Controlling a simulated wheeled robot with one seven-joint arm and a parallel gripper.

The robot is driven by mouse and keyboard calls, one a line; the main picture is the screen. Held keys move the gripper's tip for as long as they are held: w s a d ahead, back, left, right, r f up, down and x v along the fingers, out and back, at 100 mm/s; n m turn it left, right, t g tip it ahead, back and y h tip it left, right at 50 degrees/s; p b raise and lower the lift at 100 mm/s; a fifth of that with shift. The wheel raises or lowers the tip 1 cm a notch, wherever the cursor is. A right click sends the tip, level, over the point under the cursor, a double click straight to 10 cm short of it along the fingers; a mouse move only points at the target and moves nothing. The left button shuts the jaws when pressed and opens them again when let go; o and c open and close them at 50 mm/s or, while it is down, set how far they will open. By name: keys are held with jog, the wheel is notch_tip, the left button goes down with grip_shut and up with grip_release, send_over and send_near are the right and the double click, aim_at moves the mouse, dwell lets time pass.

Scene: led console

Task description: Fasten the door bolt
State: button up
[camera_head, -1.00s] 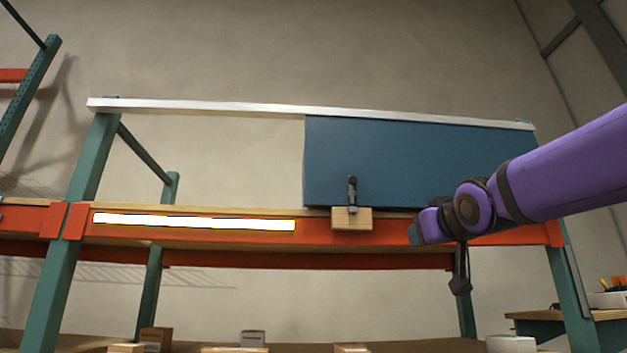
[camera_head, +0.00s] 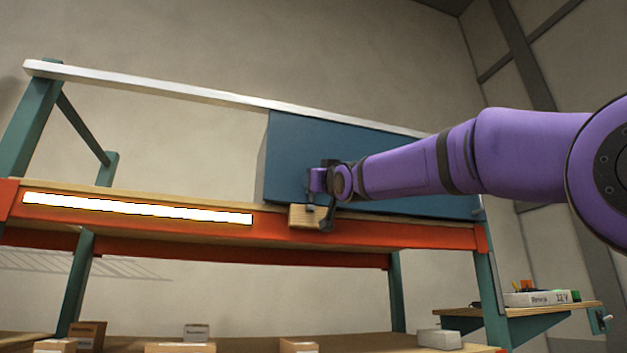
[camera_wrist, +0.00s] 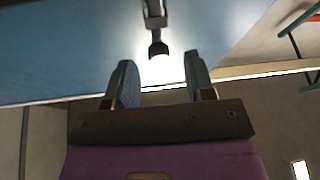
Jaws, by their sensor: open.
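The blue door (camera_head: 290,145) stands on the orange shelf beam under a pale rail. The door bolt's dark knob (camera_wrist: 158,49) shows in the wrist view on a metal stem against the blue panel. A bright glow surrounds it. My gripper (camera_wrist: 160,78) is open, with one finger on each side below the knob; the knob lies just beyond the fingertips and nothing is between them. In the head view my gripper (camera_head: 320,190) is in front of the door's lower left part and hides most of the bolt. The wooden block (camera_head: 303,217) sits just below it on the beam.
A lit white strip (camera_head: 140,208) runs along the orange beam (camera_head: 400,236) at left. Several cardboard boxes lie on the lower shelf. A side shelf (camera_head: 520,309) with a box stands at the right. The space left of the door is open.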

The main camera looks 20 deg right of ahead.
jog(key=shift+x, duration=1.5)
jog(key=shift+c, duration=0.2)
grip_shut()
jog(key=shift+f, duration=1.55)
